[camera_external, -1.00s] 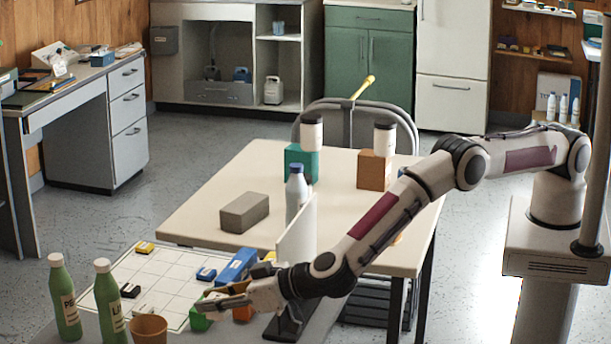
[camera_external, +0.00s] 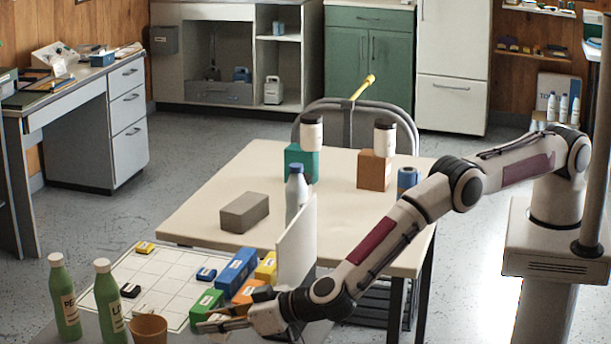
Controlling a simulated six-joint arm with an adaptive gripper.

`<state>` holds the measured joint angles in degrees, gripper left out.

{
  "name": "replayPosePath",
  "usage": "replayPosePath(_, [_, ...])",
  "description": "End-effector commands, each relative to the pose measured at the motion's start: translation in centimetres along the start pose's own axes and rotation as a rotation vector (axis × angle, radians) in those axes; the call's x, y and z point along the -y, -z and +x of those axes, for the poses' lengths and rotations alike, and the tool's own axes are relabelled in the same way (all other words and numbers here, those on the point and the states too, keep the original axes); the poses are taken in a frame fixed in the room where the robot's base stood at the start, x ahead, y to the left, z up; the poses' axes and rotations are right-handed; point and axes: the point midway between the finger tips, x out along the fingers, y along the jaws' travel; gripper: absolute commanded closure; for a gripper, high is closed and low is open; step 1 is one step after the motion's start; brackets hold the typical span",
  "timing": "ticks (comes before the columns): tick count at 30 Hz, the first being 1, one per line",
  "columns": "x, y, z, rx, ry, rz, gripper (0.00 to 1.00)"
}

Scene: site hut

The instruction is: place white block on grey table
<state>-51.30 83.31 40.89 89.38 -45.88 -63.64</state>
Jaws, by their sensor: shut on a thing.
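My gripper (camera_external: 212,322) is low at the front, just in front of the green block (camera_external: 206,308) and the orange block (camera_external: 248,291). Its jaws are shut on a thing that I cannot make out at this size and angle. I cannot single out a white block for sure. The grey table (camera_external: 90,325) is at the front and bears a white gridded sheet (camera_external: 165,285). My gripper is over or beside its front right part; its height above the surface is unclear.
A white upright panel (camera_external: 297,245) stands beside blue (camera_external: 236,270) and yellow (camera_external: 266,267) blocks. Green bottles (camera_external: 65,300) and a brown cup (camera_external: 148,329) stand at front left. The cream table (camera_external: 200,205) behind bears a grey brick (camera_external: 244,212) and a bottle (camera_external: 296,195).

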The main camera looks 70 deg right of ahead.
Motion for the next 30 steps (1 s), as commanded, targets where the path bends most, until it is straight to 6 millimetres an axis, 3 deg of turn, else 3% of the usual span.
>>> replayPosePath(9, [0.0, -2.0, 0.9, -0.001, 0.000, 0.000, 1.00])
replayPosePath(25, [0.0, -2.4, 1.0, -0.001, 0.000, 0.001, 1.00])
replayPosePath(26, [0.0, -2.4, 1.0, -0.001, 0.000, 0.001, 0.66])
replayPosePath(27, [0.0, -2.4, 1.0, -0.001, 0.000, 0.001, 0.57])
replayPosePath(30, [0.0, -2.4, 1.0, -0.001, 0.000, 0.001, 0.57])
